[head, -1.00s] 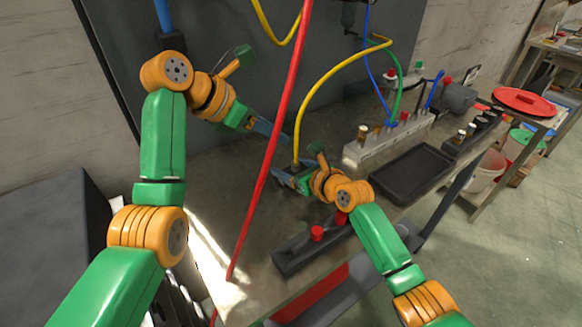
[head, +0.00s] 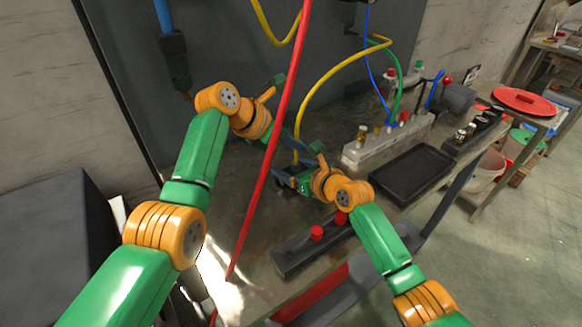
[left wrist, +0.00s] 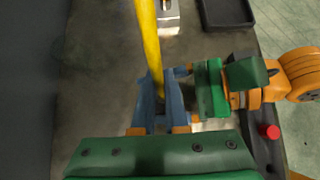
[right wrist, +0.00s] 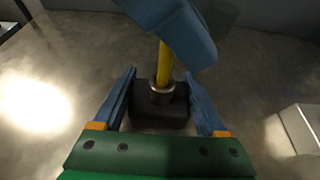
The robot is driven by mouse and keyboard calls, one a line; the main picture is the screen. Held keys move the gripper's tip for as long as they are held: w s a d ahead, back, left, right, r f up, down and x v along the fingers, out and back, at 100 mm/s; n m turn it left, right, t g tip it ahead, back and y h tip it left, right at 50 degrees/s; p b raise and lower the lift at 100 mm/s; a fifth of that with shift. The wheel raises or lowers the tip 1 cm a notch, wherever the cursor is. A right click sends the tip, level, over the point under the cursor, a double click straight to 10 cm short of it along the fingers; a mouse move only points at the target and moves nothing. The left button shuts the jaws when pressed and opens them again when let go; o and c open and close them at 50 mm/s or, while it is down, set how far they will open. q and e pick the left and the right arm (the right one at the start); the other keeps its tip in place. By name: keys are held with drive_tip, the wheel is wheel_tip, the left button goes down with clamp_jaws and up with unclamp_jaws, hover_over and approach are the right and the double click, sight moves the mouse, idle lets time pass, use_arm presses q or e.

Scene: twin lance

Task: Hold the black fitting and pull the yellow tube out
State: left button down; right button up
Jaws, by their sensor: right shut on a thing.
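The black fitting (right wrist: 158,112) is a dark block with a round metal collar, on the bench. My right gripper (right wrist: 160,88) is shut on it, one blue finger on each side. The yellow tube (head: 318,82) rises from the collar and arcs up to the right; it also shows in the left wrist view (left wrist: 150,45). My left gripper (left wrist: 160,88) is open just above the fitting, with the tube between its fingers. One left finger hides part of the tube in the right wrist view. In the head view the arms mostly hide the fitting.
A red cable (head: 272,140) hangs in front of my left arm. A black tray (head: 412,174), a grey rack (head: 372,152) with vials and a dark holder (head: 300,254) with red caps stand on the bench (head: 215,185).

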use_arm(q)
drive_tip(key=shift+r, duration=0.75)
idle(0.6)
drive_tip(key=shift+r, duration=3)
use_arm(e)
drive_tip(key=o, duration=1.4)
drive_tip(key=shift+c, duration=0.2)
